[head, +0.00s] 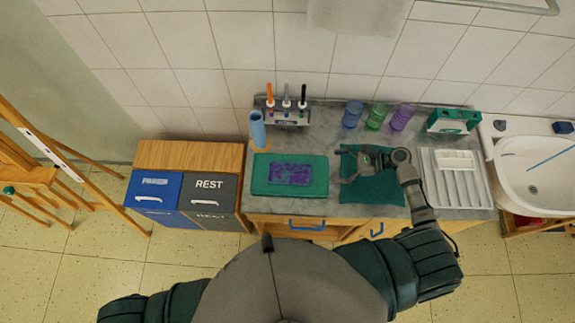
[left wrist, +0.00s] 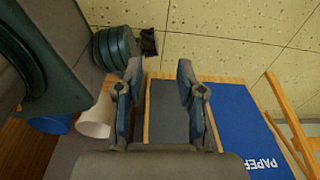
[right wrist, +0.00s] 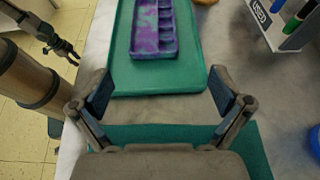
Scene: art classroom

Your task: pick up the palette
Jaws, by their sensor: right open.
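The palette (head: 290,173) is a purple, paint-stained rectangle lying on a green tray (head: 260,188) on the counter. In the right wrist view the palette (right wrist: 150,28) shows purple and teal stains and a row of wells along its right side. My right gripper (head: 352,165) is open and empty above a dark green cloth (head: 375,197), to the right of the tray. In the right wrist view its fingers (right wrist: 162,92) are apart, with the palette beyond them, untouched. My left gripper (left wrist: 160,76) is open and empty; the head view does not show it.
A white divided tray (head: 455,178) and a sink (head: 535,185) are at right. Blue and grey bins (head: 154,194) stand left of the counter.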

